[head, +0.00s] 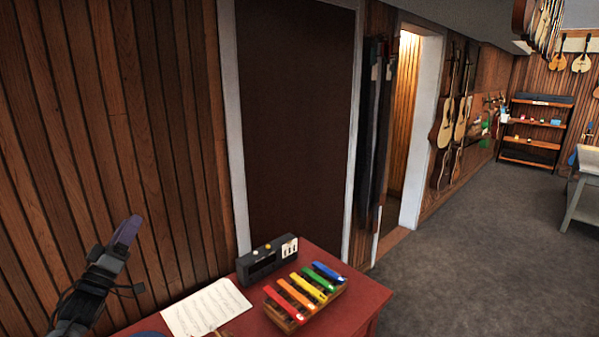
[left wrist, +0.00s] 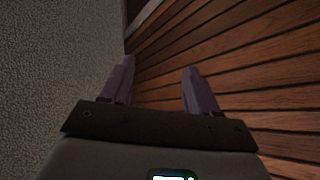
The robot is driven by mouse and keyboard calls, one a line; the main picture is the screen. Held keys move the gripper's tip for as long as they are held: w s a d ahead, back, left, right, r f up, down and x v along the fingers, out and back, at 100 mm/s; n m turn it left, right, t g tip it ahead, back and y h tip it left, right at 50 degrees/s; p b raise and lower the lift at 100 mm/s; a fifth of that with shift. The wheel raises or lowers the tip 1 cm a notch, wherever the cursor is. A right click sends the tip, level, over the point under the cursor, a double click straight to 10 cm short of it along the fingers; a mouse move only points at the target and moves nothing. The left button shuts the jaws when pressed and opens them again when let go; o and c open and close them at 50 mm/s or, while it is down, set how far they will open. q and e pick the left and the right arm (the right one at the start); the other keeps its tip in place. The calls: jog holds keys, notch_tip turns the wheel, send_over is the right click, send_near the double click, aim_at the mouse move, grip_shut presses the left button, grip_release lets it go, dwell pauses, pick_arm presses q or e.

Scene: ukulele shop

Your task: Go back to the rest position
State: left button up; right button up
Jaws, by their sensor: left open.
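My left gripper (head: 127,230) is at the lower left of the head view, raised in front of the wood-panelled wall and to the left of the red table. In the left wrist view its two purple-grey fingers (left wrist: 158,82) stand apart with nothing between them. Beyond them are wall planks and a grey surface. My right gripper is not in view.
A red table (head: 352,309) stands at the bottom. It holds a sheet of music (head: 206,307), a dark box-shaped device (head: 262,264) and a small xylophone with coloured bars (head: 304,292). The wood wall (head: 100,120) is close on the left. Grey floor (head: 480,260) is clear at right.

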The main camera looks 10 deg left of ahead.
pick_arm(q)
jog(key=a+f+g+y, duration=1)
jog(key=a+f+g, duration=0.15)
jog(key=f, duration=0.35)
jog(key=s+a+f+m+g, duration=0.2)
jog(key=s+f+m+g, duration=0.2)
jog(key=s+f+g, duration=0.6)
jog(key=s+d+f+m+h, duration=0.1)
jog(key=s+d+f, duration=0.4)
jog(key=d, duration=0.4)
jog(key=s+d+f+m+h, duration=0.2)
jog(key=s+d+f, duration=0.25)
jog(key=d, duration=0.45)
jog(key=s+d+f+m+h, duration=0.1)
jog(key=s+d+f, duration=0.45)
jog(key=d, duration=0.35)
jog(key=s+d+r+h, duration=0.2)
jog(key=s+d+h, duration=0.3)
jog(key=s+d, duration=1.15)
notch_tip(320, 180, down, 10)
jog(key=s+a+b, duration=0.1)
jog(key=a+b, duration=0.1)
jog(key=b, duration=0.8)
notch_tip(320, 180, up, 35)
jog(key=p, duration=3.5)
jog(key=shift+t+y, duration=0.3)
jog(key=shift+t, duration=0.05)
